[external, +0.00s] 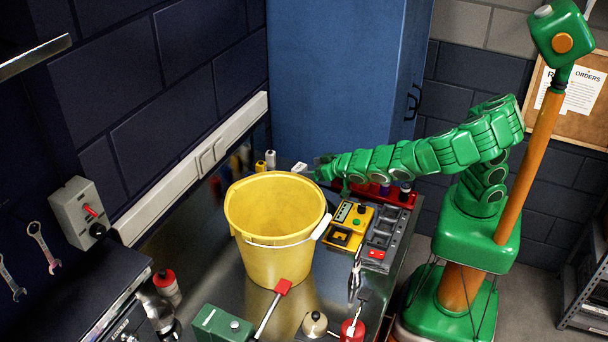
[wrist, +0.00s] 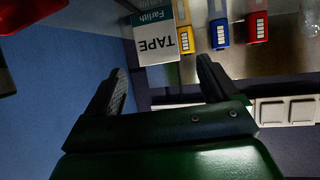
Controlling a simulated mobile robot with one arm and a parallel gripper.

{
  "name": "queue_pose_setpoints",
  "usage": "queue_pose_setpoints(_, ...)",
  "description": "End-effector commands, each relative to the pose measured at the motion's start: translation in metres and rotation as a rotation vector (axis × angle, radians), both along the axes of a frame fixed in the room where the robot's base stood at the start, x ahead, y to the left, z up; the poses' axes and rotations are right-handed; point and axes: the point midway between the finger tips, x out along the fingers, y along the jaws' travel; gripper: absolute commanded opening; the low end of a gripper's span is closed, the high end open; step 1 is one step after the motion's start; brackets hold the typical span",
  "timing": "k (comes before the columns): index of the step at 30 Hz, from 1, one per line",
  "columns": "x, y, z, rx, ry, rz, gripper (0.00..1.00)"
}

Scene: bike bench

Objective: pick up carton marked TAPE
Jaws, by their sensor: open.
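The carton marked TAPE (wrist: 155,42) shows in the wrist view, white with a teal top band, its lettering upside down. It stands just beyond and between my fingertips, with no finger closed on it. My gripper (wrist: 163,76) is open and empty, with one dark finger on each side. In the external view my gripper (external: 318,170) is low over the back of the bench, behind the yellow bucket (external: 272,228). A small pale shape beside it there may be the carton; I cannot tell.
Yellow (wrist: 185,38), blue (wrist: 219,33) and red (wrist: 257,27) labelled items stand in a row beside the carton. The blue cabinet (external: 335,75) rises close behind. A yellow device (external: 350,225) and a grey tray (external: 384,232) lie right of the bucket.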

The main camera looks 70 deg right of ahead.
Motion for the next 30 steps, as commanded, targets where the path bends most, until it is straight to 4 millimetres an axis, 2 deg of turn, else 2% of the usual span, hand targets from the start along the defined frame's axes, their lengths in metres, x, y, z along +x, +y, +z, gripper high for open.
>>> queue_pose_setpoints(17, 0.027, -0.005, -0.012, 0.001, -0.004, 0.0, 0.88)
queue_pose_setpoints(30, 0.061, -0.013, -0.03, -0.001, -0.001, -0.003, 0.88)
